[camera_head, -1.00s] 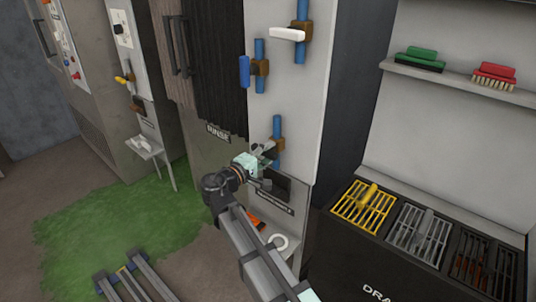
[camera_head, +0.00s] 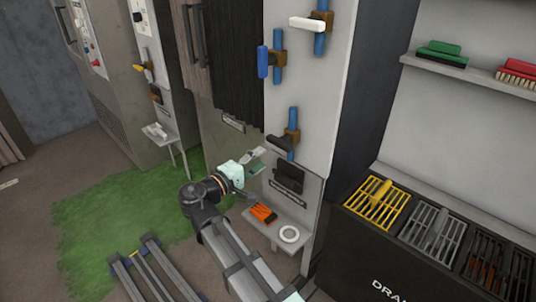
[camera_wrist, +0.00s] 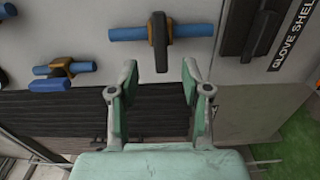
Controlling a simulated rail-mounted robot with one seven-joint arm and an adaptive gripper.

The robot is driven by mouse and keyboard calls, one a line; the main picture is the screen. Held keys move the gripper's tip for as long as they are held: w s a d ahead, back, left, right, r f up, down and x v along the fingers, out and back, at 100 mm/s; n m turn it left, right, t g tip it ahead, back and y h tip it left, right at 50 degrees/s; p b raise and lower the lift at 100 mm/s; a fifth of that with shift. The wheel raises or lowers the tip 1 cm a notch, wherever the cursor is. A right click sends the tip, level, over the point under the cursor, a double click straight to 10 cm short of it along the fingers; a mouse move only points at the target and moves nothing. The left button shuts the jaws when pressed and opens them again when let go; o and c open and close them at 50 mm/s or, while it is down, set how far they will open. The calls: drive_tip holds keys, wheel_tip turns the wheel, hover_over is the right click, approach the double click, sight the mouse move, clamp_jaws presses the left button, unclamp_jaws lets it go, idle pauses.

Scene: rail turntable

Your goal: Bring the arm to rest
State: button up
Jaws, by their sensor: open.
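My gripper (camera_head: 260,161) is in front of the tall grey cabinet, left of the lowest valve handle. In the wrist view my gripper (camera_wrist: 159,78) has its two green and grey fingers spread apart, with nothing between them. The lowest valve (camera_head: 291,134) has a black handle on a blue pipe and stands right of the fingertips in the head view. In the wrist view a black-handled valve (camera_wrist: 158,42) shows just beyond the fingers, with a visible gap between. My arm reaches up from the bottom of the head view.
Valves with a white handle (camera_head: 307,24) and a blue handle (camera_head: 263,61) sit higher on the cabinet. A small shelf (camera_head: 267,229) below holds an orange item (camera_head: 264,213) and a white ring (camera_head: 289,234). A drain unit (camera_head: 352,237) stands at right. Green floor (camera_head: 92,226) lies open at left.

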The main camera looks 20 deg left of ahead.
drive_tip(key=shift+s+a, duration=0.2)
drive_tip(key=shift+s, duration=0.3)
